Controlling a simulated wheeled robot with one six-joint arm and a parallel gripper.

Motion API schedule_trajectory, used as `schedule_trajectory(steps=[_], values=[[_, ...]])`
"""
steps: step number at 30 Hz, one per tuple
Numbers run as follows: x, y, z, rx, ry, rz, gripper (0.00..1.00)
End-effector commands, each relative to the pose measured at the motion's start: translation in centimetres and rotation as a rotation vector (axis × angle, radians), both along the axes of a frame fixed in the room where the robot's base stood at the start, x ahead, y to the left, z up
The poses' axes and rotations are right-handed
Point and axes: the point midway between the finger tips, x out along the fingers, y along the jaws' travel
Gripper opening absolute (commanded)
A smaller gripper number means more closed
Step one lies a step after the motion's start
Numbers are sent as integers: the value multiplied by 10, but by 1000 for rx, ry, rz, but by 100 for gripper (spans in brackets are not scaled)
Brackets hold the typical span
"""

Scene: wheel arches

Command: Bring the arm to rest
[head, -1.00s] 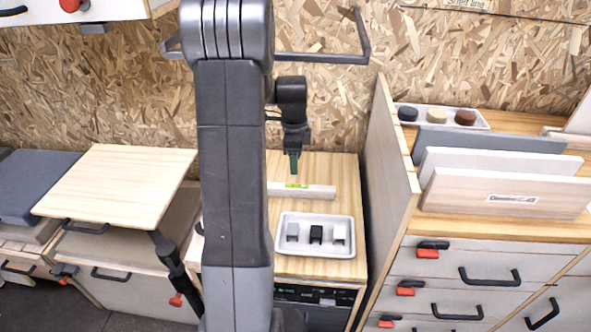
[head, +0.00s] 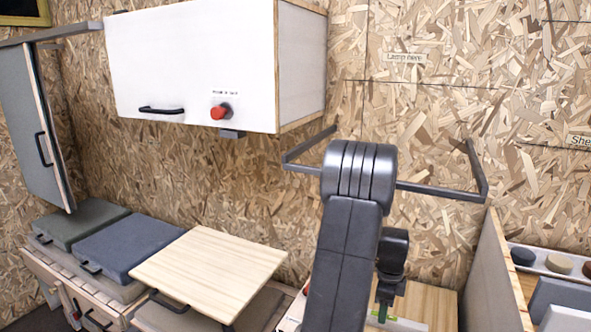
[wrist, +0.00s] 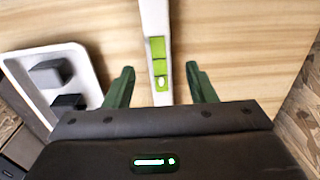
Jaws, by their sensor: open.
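My gripper (wrist: 161,88) is open in the wrist view, its two green fingers spread apart with nothing held between them. Beyond the fingers a white bar with a green patch (wrist: 155,25) lies on the wooden top (wrist: 230,50); I cannot tell the exact height of the fingers above it. In the head view my gripper (head: 384,312) hangs low behind my arm, pointing down at the worktop, and its tips are hard to make out. My arm is raised and bent over.
A white tray (wrist: 88,62) with dark blocks lies beside the bar. A white wall cupboard (head: 190,60) hangs at upper left. A wooden table board (head: 210,272) stands left of my arm. A metal wall bracket (head: 440,193) is behind the arm; an upright panel (head: 490,270) stands right.

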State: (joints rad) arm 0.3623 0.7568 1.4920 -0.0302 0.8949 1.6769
Motion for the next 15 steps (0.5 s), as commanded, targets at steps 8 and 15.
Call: schedule_trajectory(steps=[8,15], values=[[0,-1,-23,-1,-2,0,51],[-1,-1,-2,0,-1,0,51]])
